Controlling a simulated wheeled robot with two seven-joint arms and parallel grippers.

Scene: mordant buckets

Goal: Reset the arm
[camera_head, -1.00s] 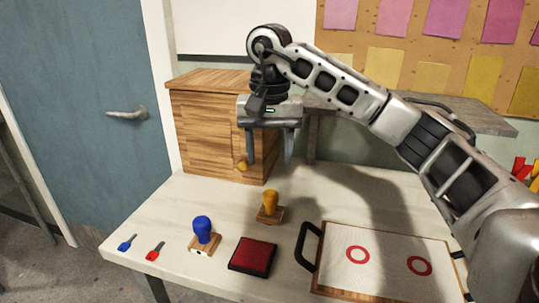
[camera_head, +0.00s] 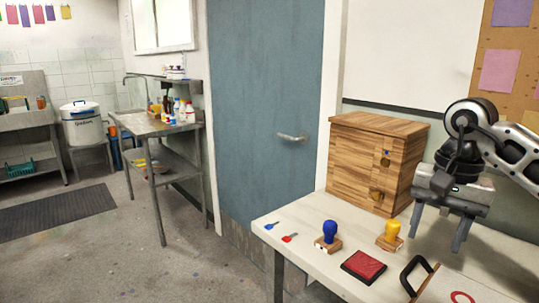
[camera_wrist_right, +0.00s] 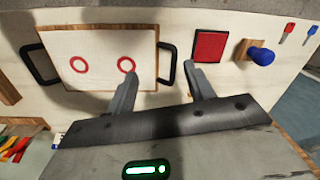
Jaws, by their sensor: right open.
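My right gripper (camera_head: 440,232) hangs above the white table (camera_head: 302,240) at the right of the head view, open and empty, fingers pointing down. Its two fingers also show apart in the right wrist view (camera_wrist_right: 160,85), with nothing between them. Below stand a blue-handled stamp (camera_head: 330,236) and a yellow-handled stamp (camera_head: 391,236), both upright. A red ink pad (camera_head: 363,267) lies in front of them. A white board with black handles and red rings (camera_wrist_right: 95,45) lies on the table. My left gripper is in neither view.
A wooden cabinet (camera_head: 370,160) stands at the table's back, left of my right gripper. A blue key (camera_head: 271,226) and a red key (camera_head: 289,238) lie at the table's left end. A blue door (camera_head: 262,110), metal side table (camera_head: 160,122) and white bucket (camera_head: 83,125) are farther left.

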